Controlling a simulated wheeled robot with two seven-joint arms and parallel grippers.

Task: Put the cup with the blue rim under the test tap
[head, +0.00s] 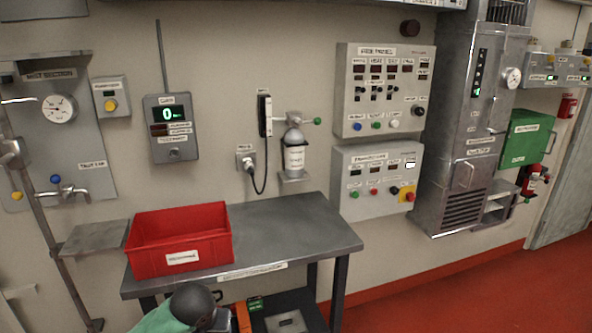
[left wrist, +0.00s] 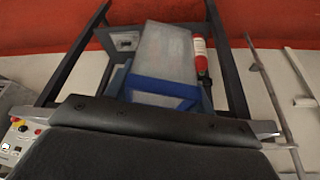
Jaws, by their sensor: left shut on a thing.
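The test tap (head: 65,193) with a blue knob is on the wall panel at the left of the head view. A bare grey shelf (head: 92,238) is below and right of it. In the left wrist view, a pale grey cup with a blue rim (left wrist: 162,88) is just beyond the dark gripper body, its rim toward the camera. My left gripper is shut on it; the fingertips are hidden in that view. In the head view my left arm is low, in front of the bench, and the cup cannot be made out there. My right gripper is not in view.
A red bin (head: 180,247) stands on the left of the grey bench (head: 300,232); the bench's right part is clear. A lower shelf holds an orange item (head: 242,317). A red cylinder with a white label (left wrist: 202,62) shows beside the cup in the wrist view.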

